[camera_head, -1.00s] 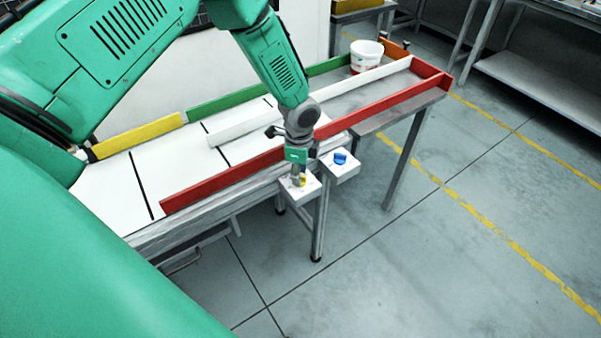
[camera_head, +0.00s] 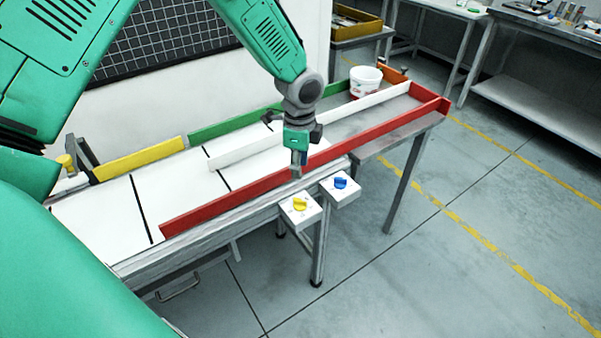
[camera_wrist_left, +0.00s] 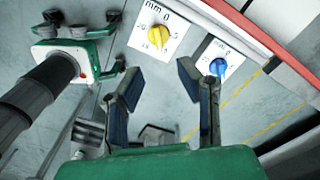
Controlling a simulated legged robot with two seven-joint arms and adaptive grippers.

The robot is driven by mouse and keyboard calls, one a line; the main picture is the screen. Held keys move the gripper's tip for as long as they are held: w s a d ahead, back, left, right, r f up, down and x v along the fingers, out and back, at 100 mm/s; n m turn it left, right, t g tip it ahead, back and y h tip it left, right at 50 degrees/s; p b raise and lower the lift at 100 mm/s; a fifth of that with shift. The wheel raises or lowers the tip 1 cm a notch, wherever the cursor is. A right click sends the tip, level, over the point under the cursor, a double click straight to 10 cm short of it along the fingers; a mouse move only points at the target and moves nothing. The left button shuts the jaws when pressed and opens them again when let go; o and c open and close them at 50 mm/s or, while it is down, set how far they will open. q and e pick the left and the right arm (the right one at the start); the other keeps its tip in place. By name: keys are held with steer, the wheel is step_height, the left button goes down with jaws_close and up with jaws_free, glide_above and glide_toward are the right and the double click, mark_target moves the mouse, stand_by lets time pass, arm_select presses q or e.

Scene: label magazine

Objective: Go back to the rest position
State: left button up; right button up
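My left gripper (camera_head: 298,172) hangs pointing down above the red rail, just behind the white dial boxes. In the left wrist view its two dark fingers (camera_wrist_left: 162,88) are spread apart with nothing between them, so it is open and empty. The yellow knob (camera_head: 300,204) sits on its white box, clear of the gripper; it also shows beyond the fingers in the wrist view (camera_wrist_left: 157,38). The blue knob (camera_head: 340,183) is on the second box to the right. My right gripper is not identifiable in either view.
The white conveyor table (camera_head: 95,222) is edged by a red rail (camera_head: 235,200), a yellow rail (camera_head: 140,159) and a green rail (camera_head: 235,120). A white bucket (camera_head: 365,82) stands at the far end. The floor right of the table is clear.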

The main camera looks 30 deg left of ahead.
stand_by(0.4)
arm_select(q)
steer(key=shift+f, duration=0.1)
steer(key=s+d+f+n+h+b, duration=0.1)
steer(key=s+d+f+n+b, duration=0.15)
steer(key=s+f, duration=0.5)
steer(key=s+d+f+n+h+b, duration=0.15)
steer(key=s+d+f+n, duration=0.25)
steer(key=s+f, duration=0.4)
steer(key=s+a+f+n+y+b, duration=0.1)
steer(key=s+f+n+b, duration=0.1)
steer(key=s, duration=0.5)
steer(key=s+a+f+n+y+b, duration=0.1)
steer(key=s+f+n+b, duration=0.2)
steer(key=s+f+n, duration=0.2)
steer(key=s, duration=0.3)
steer(key=shift+a+t, duration=0.3)
steer(key=shift+a, duration=0.1)
